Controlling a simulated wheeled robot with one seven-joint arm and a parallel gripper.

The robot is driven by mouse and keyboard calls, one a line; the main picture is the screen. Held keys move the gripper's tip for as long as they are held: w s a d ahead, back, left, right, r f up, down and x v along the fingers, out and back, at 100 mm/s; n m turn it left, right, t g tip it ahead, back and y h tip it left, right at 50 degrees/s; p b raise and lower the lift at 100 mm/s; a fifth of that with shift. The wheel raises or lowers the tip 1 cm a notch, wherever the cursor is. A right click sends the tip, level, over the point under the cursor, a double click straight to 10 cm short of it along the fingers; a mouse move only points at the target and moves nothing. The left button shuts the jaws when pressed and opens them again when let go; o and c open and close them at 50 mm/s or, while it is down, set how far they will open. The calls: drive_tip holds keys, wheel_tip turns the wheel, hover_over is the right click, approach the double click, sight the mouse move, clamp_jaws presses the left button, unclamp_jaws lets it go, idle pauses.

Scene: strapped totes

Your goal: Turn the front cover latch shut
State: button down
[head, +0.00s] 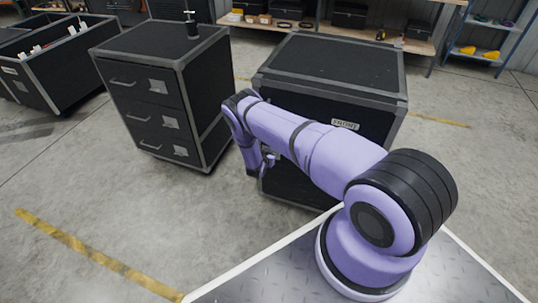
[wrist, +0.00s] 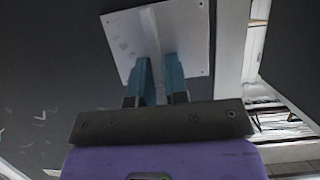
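The front cover latch shows in the wrist view as a pale square plate (wrist: 190,35) with a light bar handle (wrist: 151,27) on a dark panel. My gripper (wrist: 160,68) has its two teal fingers on either side of the bar, with little or no gap visible, so it looks shut on the handle. In the head view, my gripper (head: 268,160) is low at the left part of the front of the black case (head: 330,65) labelled FRONT. My own arm hides much of that front, and the latch cannot be made out there.
An open black tote (head: 50,60) is farther left. Shelves (head: 400,40) with items line the back.

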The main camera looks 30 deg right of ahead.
idle(0.3)
drive_tip(key=shift+s+d+f+m+t+y, duration=0.35)
drive_tip(key=shift+m+t, duration=0.85)
drive_tip(key=shift+m, duration=1.05)
drive_tip(key=shift+s+d+f+m+t+y, duration=0.4)
drive_tip(key=shift+m+t, duration=0.8)
drive_tip(key=shift+m, duration=1)
drive_tip(key=shift+s+d+f+m+t+y, duration=0.15)
drive_tip(key=shift+s+f+m+t, duration=0.3)
drive_tip(key=shift+m+t, duration=1.3)
drive_tip(key=shift+w+a+f+m+g, duration=0.15)
drive_tip(key=shift+m+g, duration=0.4)
drive_tip(key=shift+m, duration=0.05)
drive_tip(key=c, duration=1.2)
unclamp_jaws()
drive_tip(key=shift+c, duration=0.2)
drive_tip(key=v, duration=1)
drive_tip(key=shift+s+a, duration=0.15)
drive_tip(key=shift+s, duration=0.2)
